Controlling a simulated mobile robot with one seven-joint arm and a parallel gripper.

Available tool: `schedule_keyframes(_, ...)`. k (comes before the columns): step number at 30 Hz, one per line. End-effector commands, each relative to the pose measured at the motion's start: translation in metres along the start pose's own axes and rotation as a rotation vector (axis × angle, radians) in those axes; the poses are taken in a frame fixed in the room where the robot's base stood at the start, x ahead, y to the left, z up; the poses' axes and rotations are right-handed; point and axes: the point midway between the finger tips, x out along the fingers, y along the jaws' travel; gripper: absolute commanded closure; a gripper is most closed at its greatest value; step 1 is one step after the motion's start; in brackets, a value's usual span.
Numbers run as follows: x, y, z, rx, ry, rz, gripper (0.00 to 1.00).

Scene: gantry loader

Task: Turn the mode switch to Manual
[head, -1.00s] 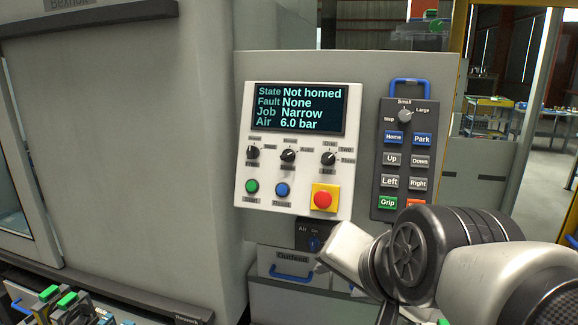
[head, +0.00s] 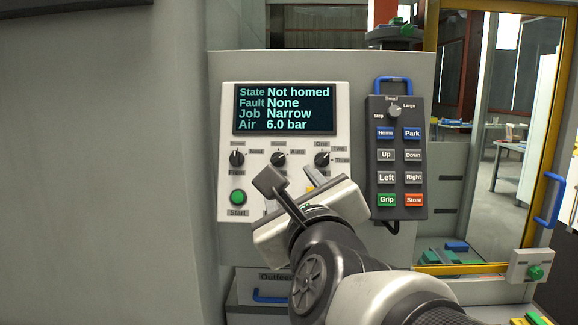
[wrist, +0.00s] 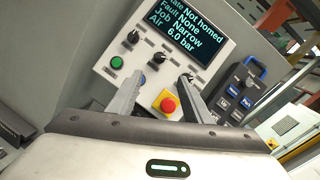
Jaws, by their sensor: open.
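The control panel (head: 228,185) carries three black knobs in a row below its display (head: 285,108). The middle knob (head: 278,159) has small labels, one seeming to read Auto, and looks like the mode switch. Its exact pointer direction is too small to read. It also shows in the wrist view (wrist: 159,58), just beyond and between my fingertips. My gripper (wrist: 162,77) is open and empty, in front of the panel just below the knob row. In the head view my gripper (head: 295,182) hides the panel's lower middle and right part.
The left knob (head: 237,158) and right knob (head: 322,159) flank the middle one. A red stop button (wrist: 168,105) on yellow lies between my fingers in the wrist view. The green Start button (head: 237,197) is lower left. A button pendant (head: 398,150) hangs to the right.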

Motion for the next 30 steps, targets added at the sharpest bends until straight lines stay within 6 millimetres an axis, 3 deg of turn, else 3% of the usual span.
schedule_keyframes(18, 0.129, 0.000, 0.000, -0.003, 0.002, 0.003, 0.55)
schedule_keyframes(24, 0.152, 0.001, 0.000, -0.003, 0.001, 0.003, 0.55)
schedule_keyframes(30, 0.159, 0.001, 0.000, -0.004, 0.000, 0.003, 0.55)
